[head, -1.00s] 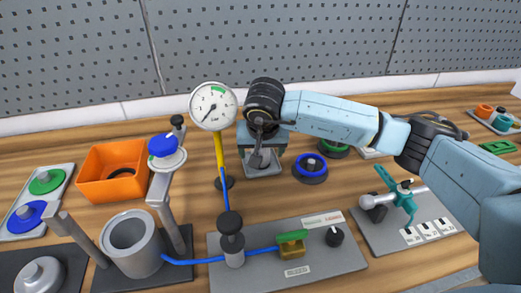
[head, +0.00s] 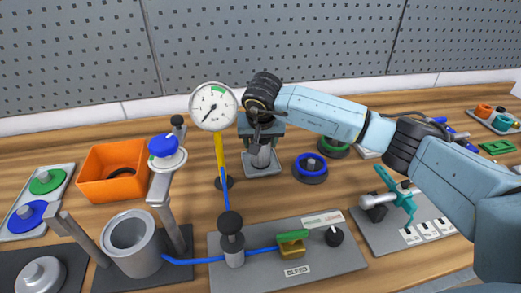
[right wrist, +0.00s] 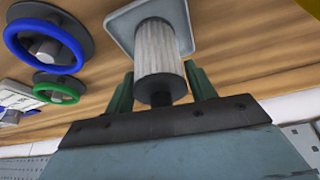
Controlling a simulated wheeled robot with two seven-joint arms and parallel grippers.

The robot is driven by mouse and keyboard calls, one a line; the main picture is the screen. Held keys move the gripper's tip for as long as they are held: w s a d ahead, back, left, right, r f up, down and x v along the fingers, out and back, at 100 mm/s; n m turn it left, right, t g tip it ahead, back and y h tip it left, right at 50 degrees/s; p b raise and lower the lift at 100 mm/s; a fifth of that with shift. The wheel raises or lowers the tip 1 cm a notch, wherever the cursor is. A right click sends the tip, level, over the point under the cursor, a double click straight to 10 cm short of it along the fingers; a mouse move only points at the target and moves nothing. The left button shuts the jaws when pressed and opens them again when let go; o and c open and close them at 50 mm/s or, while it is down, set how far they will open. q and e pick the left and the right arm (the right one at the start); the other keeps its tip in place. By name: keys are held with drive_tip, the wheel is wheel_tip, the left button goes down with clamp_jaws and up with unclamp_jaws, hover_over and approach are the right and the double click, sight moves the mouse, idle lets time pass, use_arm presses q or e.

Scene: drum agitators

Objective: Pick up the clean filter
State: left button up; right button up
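The clean filter (head: 262,155) is a pale pleated cylinder, upright over a small light grey tray (head: 278,171) behind the gauge. In the right wrist view, the filter (right wrist: 159,52) has a dark cap at its near end, with the tray (right wrist: 197,12) beyond it. My right gripper (head: 262,138) points down over it. In the right wrist view, the green fingers of my right gripper (right wrist: 160,88) lie on either side of its capped end, very close to it. Whether they press on it, and whether its base is clear of the tray, I cannot tell. My left gripper is out of view.
A pressure gauge (head: 213,106) on a yellow and blue stem stands just left of the filter. A blue-ringed part (head: 310,169) and a green-ringed part (head: 334,147) are on its right. An orange bin (head: 113,185) and a grey cup (head: 131,244) are further left.

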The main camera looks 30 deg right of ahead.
drive_tip(key=c, duration=0.6)
drive_tip(key=shift+r, duration=0.1)
